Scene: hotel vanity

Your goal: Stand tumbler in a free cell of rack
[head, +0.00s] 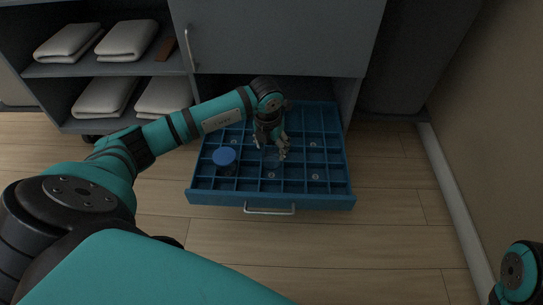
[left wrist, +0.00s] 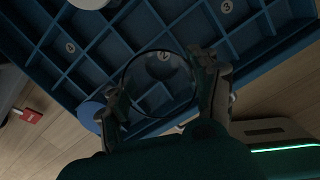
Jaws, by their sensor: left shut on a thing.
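The rack is a blue gridded drawer (head: 271,199), pulled out low over the floor, with many square cells; it fills much of the left wrist view (left wrist: 110,42). My left gripper (head: 274,148) is over the middle of the rack, pointing down. It is shut on a clear glass tumbler (head: 270,161), whose round rim shows between the fingers in the left wrist view (left wrist: 160,51). Through the glass, a cell with a disc marked 2 (left wrist: 163,56) is visible. I cannot tell how far the tumbler's base is from the cell. My right gripper is not in view.
A blue-lidded jar (head: 224,156) stands in a left front cell, close to my gripper. Several cells hold numbered discs, such as 3 (left wrist: 226,6) and 4 (left wrist: 70,47). The grey cabinet (head: 275,40) rises behind; folded towels (head: 128,39) lie on shelves at left.

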